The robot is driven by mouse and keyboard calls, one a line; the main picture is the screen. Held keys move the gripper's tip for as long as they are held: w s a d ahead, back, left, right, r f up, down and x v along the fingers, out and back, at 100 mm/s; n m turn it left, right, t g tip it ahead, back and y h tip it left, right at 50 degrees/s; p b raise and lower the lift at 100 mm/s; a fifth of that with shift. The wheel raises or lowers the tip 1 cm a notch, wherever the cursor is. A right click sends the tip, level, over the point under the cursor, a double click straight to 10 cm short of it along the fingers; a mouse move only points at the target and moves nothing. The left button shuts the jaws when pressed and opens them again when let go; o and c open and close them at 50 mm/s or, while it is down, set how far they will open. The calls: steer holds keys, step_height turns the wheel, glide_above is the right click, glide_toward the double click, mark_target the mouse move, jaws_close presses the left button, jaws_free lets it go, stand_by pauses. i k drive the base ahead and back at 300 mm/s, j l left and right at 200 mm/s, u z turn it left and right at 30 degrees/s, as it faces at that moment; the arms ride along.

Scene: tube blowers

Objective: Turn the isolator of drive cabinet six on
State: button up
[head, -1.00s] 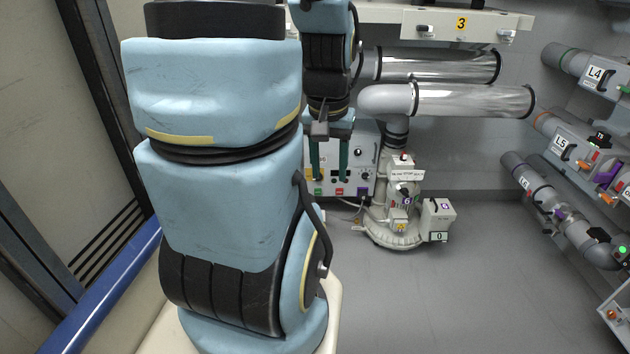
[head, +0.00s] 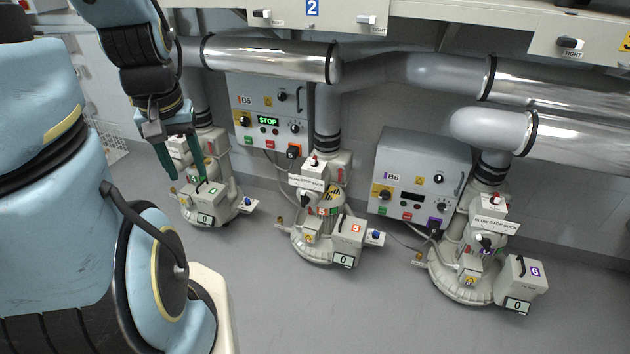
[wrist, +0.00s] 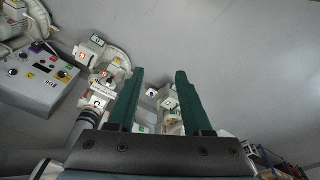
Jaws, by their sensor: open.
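Drive cabinet six, labelled B6 (head: 405,160), stands against the back wall at right of centre in the head view. A black knob on a yellow plate (head: 381,193) sits at its left side and looks like the isolator. Its exact knob angle is too small to read. The cabinet's display is dark. My gripper (head: 185,168) is open and empty at the left, in front of blower 4, well left of cabinet six. In the wrist view, the green fingers (wrist: 160,75) are apart.
Cabinet B5 (head: 270,100), with a green STOP display, stands left of B6. Blower 5 (head: 325,225) stands between them, and blower 6 (head: 480,265) stands right of B6. Silver pipes (head: 270,60) run above. The grey floor (head: 300,310) in front is clear.

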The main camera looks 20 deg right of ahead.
mark_target(385, 195)
steer(key=l+u, duration=0.3)
steer(key=k+l+u, duration=0.1)
steer(key=l+u, duration=0.2)
steer(key=l, duration=0.15)
steer(key=k+l+u, duration=0.1)
steer(key=l+u, duration=0.15)
steer(key=k+l+u, duration=0.15)
steer(key=l+u, duration=0.15)
steer(key=k+l, duration=0.2)
steer(key=l, duration=0.2)
steer(key=k+l+u, duration=0.1)
steer(key=l, duration=0.25)
steer(key=k+l, duration=0.25)
steer(key=l, duration=0.15)
